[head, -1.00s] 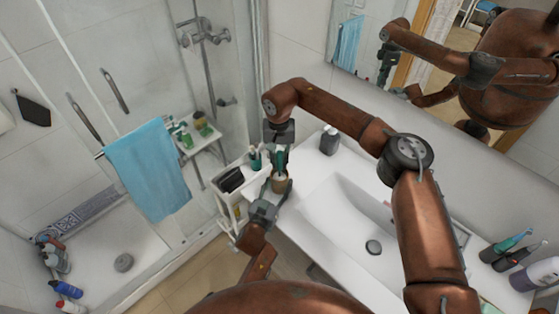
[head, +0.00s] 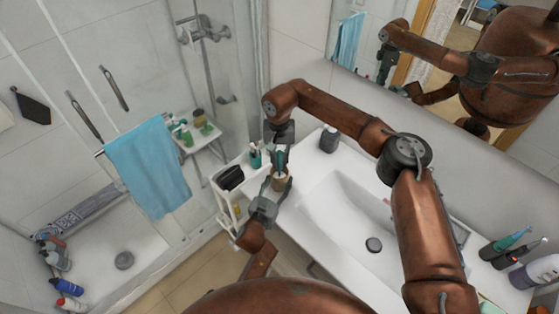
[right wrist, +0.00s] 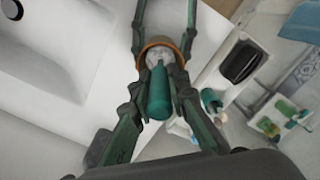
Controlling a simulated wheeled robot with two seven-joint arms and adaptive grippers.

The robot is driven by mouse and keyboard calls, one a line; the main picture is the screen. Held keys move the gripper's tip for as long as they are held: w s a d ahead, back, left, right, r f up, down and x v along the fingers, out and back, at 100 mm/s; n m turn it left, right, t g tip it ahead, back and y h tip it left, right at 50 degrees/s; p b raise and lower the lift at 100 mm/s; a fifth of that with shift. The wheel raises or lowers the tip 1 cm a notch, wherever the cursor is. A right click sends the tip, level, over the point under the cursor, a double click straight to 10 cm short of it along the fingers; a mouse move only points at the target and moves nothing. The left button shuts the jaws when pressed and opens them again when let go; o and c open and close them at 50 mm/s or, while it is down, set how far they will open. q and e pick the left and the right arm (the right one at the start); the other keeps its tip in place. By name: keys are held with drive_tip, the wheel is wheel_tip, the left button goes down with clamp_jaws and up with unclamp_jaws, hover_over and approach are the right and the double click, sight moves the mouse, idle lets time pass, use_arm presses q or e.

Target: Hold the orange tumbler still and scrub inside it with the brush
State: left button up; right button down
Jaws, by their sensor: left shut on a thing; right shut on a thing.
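The orange tumbler (right wrist: 144,50) is small, with an orange-brown rim and a pale inside. It is over the counter's left end, and also shows in the head view (head: 282,184). My left gripper (head: 274,190) is shut on it from the near side; its fingers flank it in the right wrist view. My right gripper (right wrist: 158,82) is above, shut on the brush's teal handle (right wrist: 158,95). The brush points down into the tumbler's mouth, its pale head partly visible inside. Whether the head touches the bottom is hidden.
A white sink (head: 345,225) lies right of the grippers, with a dark soap dispenser (head: 329,140) behind. A white cart (head: 226,200) with a black case (head: 230,178) and bottles stands close on the left. Toothbrushes (head: 510,245) stand far right.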

sight(280, 154)
drive_tip(key=shift+w+d+r, duration=0.1)
drive_tip(key=shift+w+d, duration=0.15)
drive_tip(key=shift+d, duration=0.05)
drive_tip(key=shift+s+a, duration=0.35)
drive_tip(key=shift+a, duration=0.4)
drive_tip(key=shift+d, duration=0.85)
drive_tip(key=shift+w+a, duration=0.4)
drive_tip(key=shift+a, duration=0.3)
drive_tip(key=shift+s+d, duration=0.4)
drive_tip(key=shift+s, duration=0.3)
drive_tip(key=shift+w, duration=0.8)
drive_tip(key=shift+r, duration=1.45)
drive_tip(key=shift+f, duration=1.55)
